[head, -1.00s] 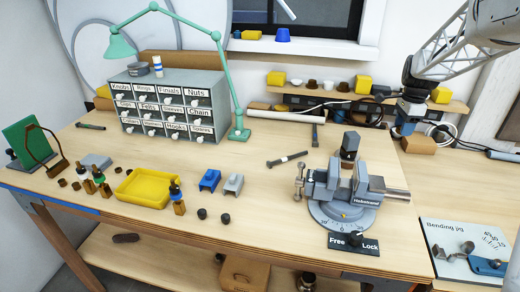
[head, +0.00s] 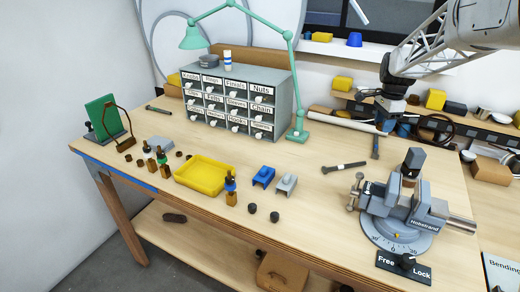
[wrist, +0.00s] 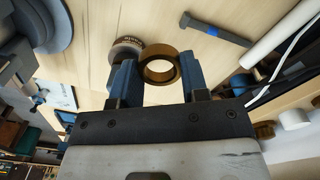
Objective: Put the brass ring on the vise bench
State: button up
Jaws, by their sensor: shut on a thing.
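My gripper (wrist: 156,78) is shut on the brass ring (wrist: 160,68), which sits between its two blue fingers in the wrist view. In the head view my gripper (head: 387,118) is at the right, near the back of the wooden bench, close to the hammer (head: 376,147). The ring cannot be made out there. The vise bench (head: 325,205) is a light wood top carrying a grey vise (head: 405,205) at its right. In the wrist view bare wood (wrist: 185,25) shows beyond the ring, and it appears held above the top.
A grey drawer cabinet (head: 236,104) and green lamp (head: 299,135) stand at the back. A bolt (head: 344,167) lies left of the vise. Wood is clear around the bolt.

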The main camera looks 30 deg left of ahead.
jog(key=s+a+n, duration=0.2)
jog(key=a, duration=0.9)
jog(key=s+a+n, duration=0.2)
jog(key=s+a, duration=0.1)
jog(key=a, duration=0.8)
jog(key=n, duration=0.3)
send_over(251, 157)
notch_tip(251, 157, down, 4)
jog(key=shift+w+f, duration=0.1)
jog(key=shift+f, duration=0.55)
jog(key=shift+f, duration=2.5)
jog(key=shift+f, duration=0.1)
jog(key=shift+f, duration=2.4)
jog(key=shift+f, duration=0.2)
